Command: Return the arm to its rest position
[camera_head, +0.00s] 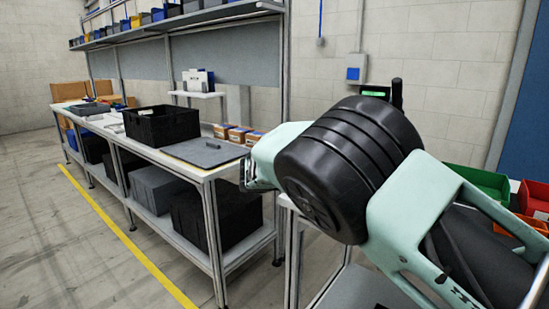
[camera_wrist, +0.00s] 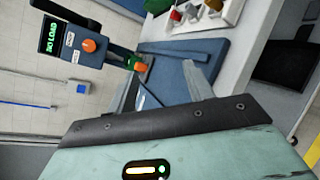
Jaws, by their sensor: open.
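My arm shows at the right in the head view, mint green with a large black joint, bent in front of the workbench. My gripper (camera_wrist: 160,82) shows in the wrist view with its two grey fingers spread apart. I see nothing between the fingers. Beyond them lies a blue-grey plate (camera_wrist: 215,52) on a light bench top; I cannot tell the distance to it. In the head view my gripper's fingers are not clearly seen, with the arm in front.
A workbench (camera_head: 195,173) carries a black crate (camera_head: 162,126), a grey mat (camera_head: 205,152) and small boxes. Green (camera_head: 480,182) and red (camera_head: 535,198) bins stand at right. A display unit (camera_wrist: 73,42) reading "NO LOAD" stands near my gripper. The floor at left is clear.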

